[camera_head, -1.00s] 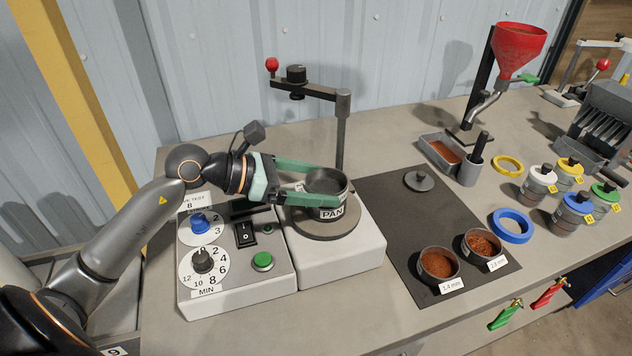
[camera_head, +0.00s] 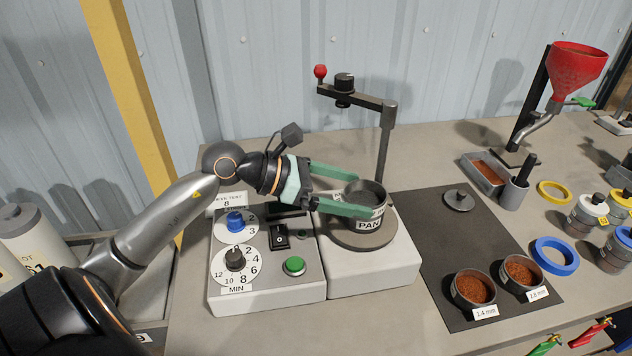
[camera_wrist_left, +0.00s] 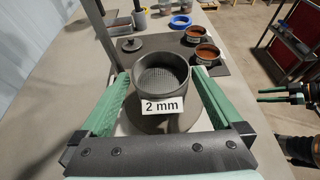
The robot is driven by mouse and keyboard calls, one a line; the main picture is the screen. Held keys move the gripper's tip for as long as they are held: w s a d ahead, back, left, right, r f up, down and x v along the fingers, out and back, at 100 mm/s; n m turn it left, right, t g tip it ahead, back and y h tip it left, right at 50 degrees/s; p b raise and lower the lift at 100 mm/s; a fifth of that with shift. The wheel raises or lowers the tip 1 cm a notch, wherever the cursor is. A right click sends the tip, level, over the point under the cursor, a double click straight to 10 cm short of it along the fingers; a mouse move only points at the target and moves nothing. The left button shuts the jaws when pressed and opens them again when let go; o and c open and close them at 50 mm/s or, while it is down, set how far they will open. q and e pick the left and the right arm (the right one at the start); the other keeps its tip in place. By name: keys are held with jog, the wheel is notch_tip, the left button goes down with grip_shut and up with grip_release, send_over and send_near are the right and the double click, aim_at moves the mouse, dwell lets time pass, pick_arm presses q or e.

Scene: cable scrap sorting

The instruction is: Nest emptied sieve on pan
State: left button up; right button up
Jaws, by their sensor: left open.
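The dark round sieve (camera_wrist_left: 162,75), with a mesh floor and a "2 mm" label, sits upright on the shaker in the left wrist view. Its mesh looks bare. In the head view the sieve (camera_head: 366,190) stands above the part labelled PAN (camera_head: 370,225), on the round shaker plate (camera_head: 345,238). How snugly they seat is hard to tell. My left gripper (camera_head: 364,194) is open, one green finger on each side of the sieve. In the left wrist view gaps show beside it. My right gripper (camera_wrist_left: 272,96) is small at the right edge, its fingers apart.
A post with a clamp arm (camera_head: 385,130) rises behind the sieve. The control box (camera_head: 265,265) is left of the shaker. A dark mat (camera_head: 450,235) on the right holds a lid (camera_head: 458,200) and two filled sieves (camera_head: 473,288) (camera_head: 521,271). A blue ring (camera_head: 556,256) lies beyond.

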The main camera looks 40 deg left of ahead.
pick_arm(q)
jog(key=b+v, duration=0.2)
jog(key=v, duration=0.9)
jog(key=shift+s, duration=0.25)
